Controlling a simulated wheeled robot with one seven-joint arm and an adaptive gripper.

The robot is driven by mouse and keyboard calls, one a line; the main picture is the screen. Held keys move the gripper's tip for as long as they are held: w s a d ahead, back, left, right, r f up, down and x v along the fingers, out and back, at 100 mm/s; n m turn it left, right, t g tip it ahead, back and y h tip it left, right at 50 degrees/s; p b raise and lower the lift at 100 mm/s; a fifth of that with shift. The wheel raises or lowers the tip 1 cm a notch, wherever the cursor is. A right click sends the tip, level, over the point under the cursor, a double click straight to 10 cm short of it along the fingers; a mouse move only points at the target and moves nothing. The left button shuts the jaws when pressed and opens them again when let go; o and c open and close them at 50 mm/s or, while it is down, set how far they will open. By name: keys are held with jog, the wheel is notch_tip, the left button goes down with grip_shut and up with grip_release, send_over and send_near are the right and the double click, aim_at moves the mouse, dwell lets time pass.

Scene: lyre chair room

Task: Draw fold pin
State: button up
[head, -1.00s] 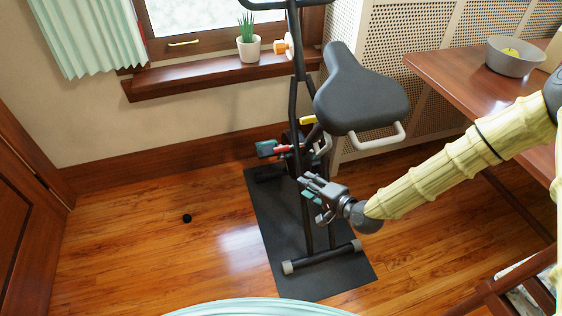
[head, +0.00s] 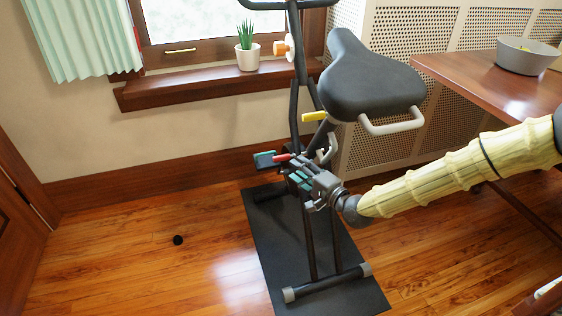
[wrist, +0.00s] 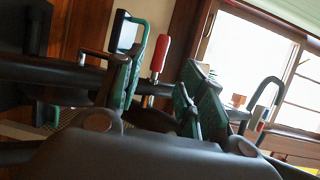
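The folding exercise bike (head: 308,200) stands on a dark mat (head: 262,232) below the window. A red handle (head: 283,157) sticks out low on its frame; a yellow handle (head: 315,116) sits higher, under the seat. I cannot tell for sure which is the fold pin. My gripper (head: 300,180) is beside the bike's frame, just in front of and below the red handle. In the wrist view my gripper (wrist: 162,85) has its green-padded fingers apart. The red handle (wrist: 161,56) stands beyond and between them, apparently untouched.
The bike's seat (head: 370,75) and light grey handle (head: 392,125) overhang near my arm. A wooden table (head: 480,85) with a grey bowl (head: 524,57) stands at right. A small black object (head: 177,240) lies on clear floor at left.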

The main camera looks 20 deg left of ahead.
aim_at(282, 158)
jog(key=b+x, duration=0.3)
jog(key=x, duration=0.5)
jog(key=shift+w+a, duration=0.25)
jog(key=shift+a, duration=0.05)
grip_shut()
